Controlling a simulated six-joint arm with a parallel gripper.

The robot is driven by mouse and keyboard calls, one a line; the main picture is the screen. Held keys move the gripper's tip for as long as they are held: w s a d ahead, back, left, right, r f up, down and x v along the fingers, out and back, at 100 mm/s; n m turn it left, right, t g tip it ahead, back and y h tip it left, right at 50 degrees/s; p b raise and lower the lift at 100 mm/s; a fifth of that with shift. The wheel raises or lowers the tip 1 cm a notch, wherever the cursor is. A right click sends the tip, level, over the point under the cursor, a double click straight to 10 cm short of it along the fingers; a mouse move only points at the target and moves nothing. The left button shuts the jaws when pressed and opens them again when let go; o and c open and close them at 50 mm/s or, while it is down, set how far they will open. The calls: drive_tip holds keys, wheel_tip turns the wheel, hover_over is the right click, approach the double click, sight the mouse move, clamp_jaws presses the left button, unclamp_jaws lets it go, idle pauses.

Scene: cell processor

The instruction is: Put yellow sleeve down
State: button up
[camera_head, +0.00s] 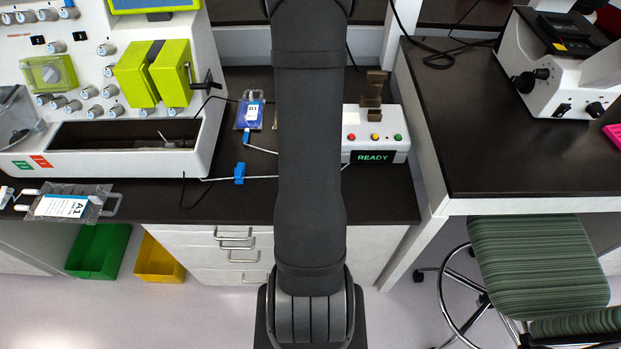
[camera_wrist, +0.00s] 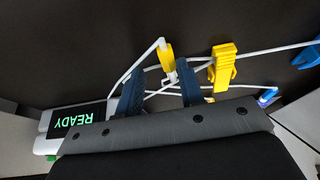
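The yellow sleeve (camera_wrist: 168,57) is a short yellow piece on a white tube in the wrist view, over the dark worktop. It lies just beyond my gripper (camera_wrist: 160,88), nearer the right finger. The two dark blue fingers stand apart, and white tubing crosses between them. I see no finger closed on the sleeve. Whether the sleeve touches the worktop I cannot tell. In the head view my arm hides the gripper and the sleeve.
A yellow clamp (camera_wrist: 222,68) sits on the tubing right of the gripper. A white device reading READY (camera_head: 375,156) stands close by. A blue clamp (camera_head: 239,173) and a labelled bag (camera_head: 249,114) lie left of my arm. The front worktop (camera_head: 240,205) is largely clear.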

drive_tip(key=shift+s+r, duration=0.15)
drive_tip(key=shift+r, duration=0.35)
drive_tip(key=s, duration=1.2)
drive_tip(key=shift+a, duration=0.2)
drive_tip(key=shift+w+f, duration=0.1)
drive_tip(key=w, duration=1.1)
drive_tip(key=shift+w+d, duration=0.2)
drive_tip(key=shift+w, duration=0.05)
drive_tip(key=shift+w+f, duration=0.35)
drive_tip(key=shift+f, duration=0.3)
drive_tip(key=shift+w+r, duration=0.1)
drive_tip(key=shift+r, duration=0.6)
